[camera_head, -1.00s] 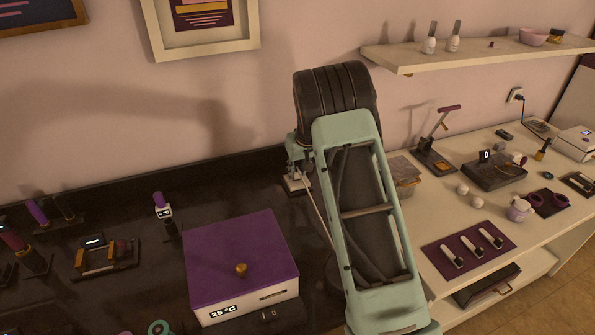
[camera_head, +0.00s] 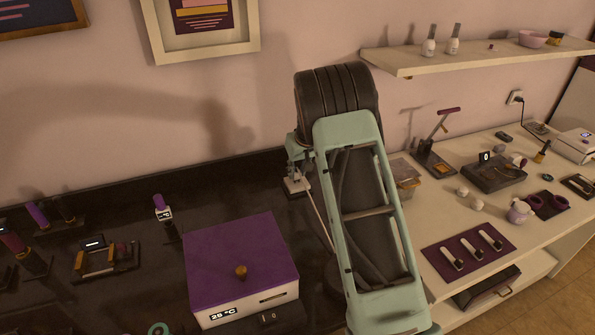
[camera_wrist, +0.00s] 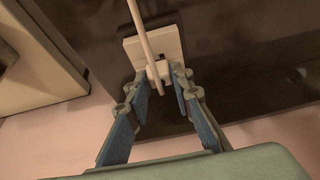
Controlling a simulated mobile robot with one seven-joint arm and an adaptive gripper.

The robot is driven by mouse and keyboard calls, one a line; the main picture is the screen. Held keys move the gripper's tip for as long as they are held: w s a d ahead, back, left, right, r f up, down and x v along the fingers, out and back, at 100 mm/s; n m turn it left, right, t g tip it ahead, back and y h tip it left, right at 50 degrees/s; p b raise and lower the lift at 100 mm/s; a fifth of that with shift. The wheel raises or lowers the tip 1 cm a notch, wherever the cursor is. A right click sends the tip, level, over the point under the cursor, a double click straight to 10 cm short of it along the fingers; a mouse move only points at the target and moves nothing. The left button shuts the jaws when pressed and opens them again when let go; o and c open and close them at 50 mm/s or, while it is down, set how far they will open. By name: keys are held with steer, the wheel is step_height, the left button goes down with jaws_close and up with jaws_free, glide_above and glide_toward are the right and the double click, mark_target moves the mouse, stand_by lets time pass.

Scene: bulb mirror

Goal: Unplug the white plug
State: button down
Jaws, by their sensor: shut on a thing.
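The white plug (camera_wrist: 158,71) is small and pale, with a white cable running from it up the wrist view. My gripper (camera_wrist: 160,78) has its two fingers on either side of the plug and is shut on it. The plug sits against the lower part of a white socket plate (camera_wrist: 153,44); I cannot tell how deep it is seated. In the head view the plate (camera_head: 294,186) shows small, at the back of the dark counter by the wall.
A white box with a purple lid (camera_head: 240,258) stands just left of my arm. The white table (camera_head: 440,275) on the right carries several small things. A shelf (camera_head: 480,54) with bottles juts from the wall at upper right.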

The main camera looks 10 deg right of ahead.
mark_target(298, 172)
steer(key=shift+r+p, duration=0.45)
steer(key=shift+r, duration=1)
steer(key=shift+r, duration=0.1)
